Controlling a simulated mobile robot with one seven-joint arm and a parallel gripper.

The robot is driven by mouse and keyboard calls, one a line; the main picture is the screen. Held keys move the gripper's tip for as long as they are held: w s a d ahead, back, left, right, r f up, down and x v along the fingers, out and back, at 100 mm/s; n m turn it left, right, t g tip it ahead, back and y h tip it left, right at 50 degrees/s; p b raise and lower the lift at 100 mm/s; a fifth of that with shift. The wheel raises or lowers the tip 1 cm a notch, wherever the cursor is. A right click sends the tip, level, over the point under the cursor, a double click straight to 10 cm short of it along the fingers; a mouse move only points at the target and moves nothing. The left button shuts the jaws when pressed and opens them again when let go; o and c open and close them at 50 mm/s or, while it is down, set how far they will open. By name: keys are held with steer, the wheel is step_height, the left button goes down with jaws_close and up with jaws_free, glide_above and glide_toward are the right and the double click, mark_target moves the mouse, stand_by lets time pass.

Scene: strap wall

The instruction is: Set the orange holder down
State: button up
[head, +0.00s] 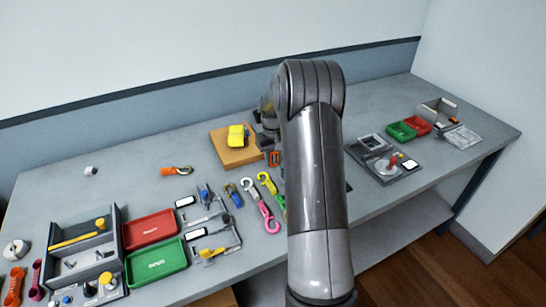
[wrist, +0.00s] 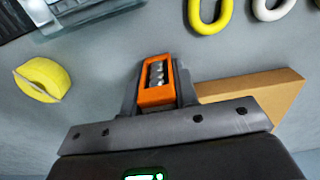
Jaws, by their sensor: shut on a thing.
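The orange holder (wrist: 158,95) is a small open frame with several grey round pieces in a row inside. My gripper (wrist: 158,88) is shut on it, with a dark finger on each side. In the head view the holder (head: 274,159) shows as a small orange patch beside my arm, near the right edge of a wooden block. My arm hides most of the gripper there. I cannot tell whether the holder touches the grey table (head: 120,185) or hangs just above it.
The wooden block (head: 234,154) bears a yellow object (head: 237,135). Coloured hooks (head: 262,205) lie in front. Red (head: 150,228) and green (head: 157,261) trays and a grey box stand at left. A grey fixture (head: 383,160) is at right. The table behind the hooks has free room.

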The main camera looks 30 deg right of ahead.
steer(key=shift+f, duration=0.1)
steer(key=o, duration=1)
steer(key=shift+o, duration=0.2)
